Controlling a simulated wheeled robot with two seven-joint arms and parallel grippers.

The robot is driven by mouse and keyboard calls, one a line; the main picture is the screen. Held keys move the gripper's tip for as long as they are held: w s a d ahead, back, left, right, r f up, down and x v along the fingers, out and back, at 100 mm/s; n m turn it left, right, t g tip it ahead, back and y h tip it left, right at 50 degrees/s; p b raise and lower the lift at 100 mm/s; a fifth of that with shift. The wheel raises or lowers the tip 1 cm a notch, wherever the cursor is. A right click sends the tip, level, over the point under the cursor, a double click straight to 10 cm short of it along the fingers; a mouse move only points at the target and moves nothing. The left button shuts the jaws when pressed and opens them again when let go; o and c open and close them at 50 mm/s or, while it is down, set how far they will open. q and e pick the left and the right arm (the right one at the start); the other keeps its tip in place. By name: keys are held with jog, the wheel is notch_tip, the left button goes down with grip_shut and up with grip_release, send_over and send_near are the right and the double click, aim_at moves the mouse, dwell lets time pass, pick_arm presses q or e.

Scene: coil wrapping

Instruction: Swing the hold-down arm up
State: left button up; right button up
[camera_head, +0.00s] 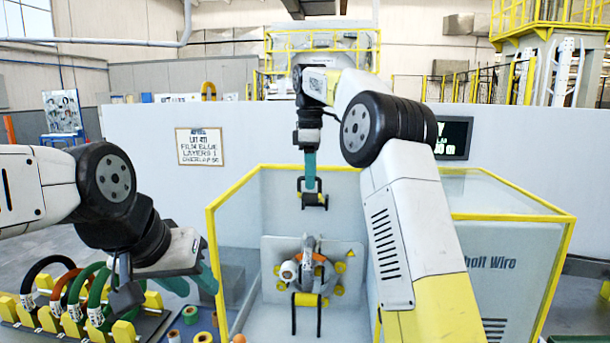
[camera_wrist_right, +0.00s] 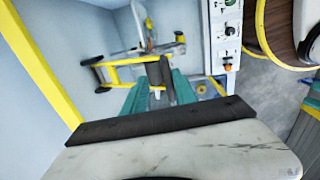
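In the head view my right gripper (camera_head: 311,187) points down with teal fingers at a black handle-like piece (camera_head: 316,203), above the wrapping machine's grey plate (camera_head: 343,257). In the right wrist view its two fingertips (camera_wrist_right: 161,84) are apart, with a dark block (camera_wrist_right: 159,72) between them. Whether they press on it cannot be told. A yellow bar (camera_wrist_right: 129,72), which looks like part of the hold-down arm, runs beside the block. A ring-shaped coil (camera_head: 318,262) stands at the plate. My left gripper (camera_head: 192,282) is open and empty at the lower left.
A yellow-edged clear enclosure (camera_head: 212,235) surrounds the machine. Several coils in a yellow rack (camera_head: 60,325) and tape rolls (camera_head: 190,315) are at the lower left. A control panel (camera_wrist_right: 228,30) shows in the wrist view. A job sign (camera_head: 199,146) hangs behind.

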jog(key=shift+s+a+r, duration=0.1)
jog(key=shift+s+r, duration=0.05)
jog(key=shift+r, duration=0.05)
dwell(0.3)
jog(key=shift+r, duration=0.15)
jog(key=r, duration=0.3)
jog(key=shift+s+r, duration=0.2)
jog(key=shift+s, duration=0.05)
jog(key=s+a+r, duration=0.1)
jog(key=s, duration=1.4)
jog(key=shift+s+a+r, duration=0.15)
jog(key=shift+s+a, duration=0.1)
jog(key=shift+a, duration=0.15)
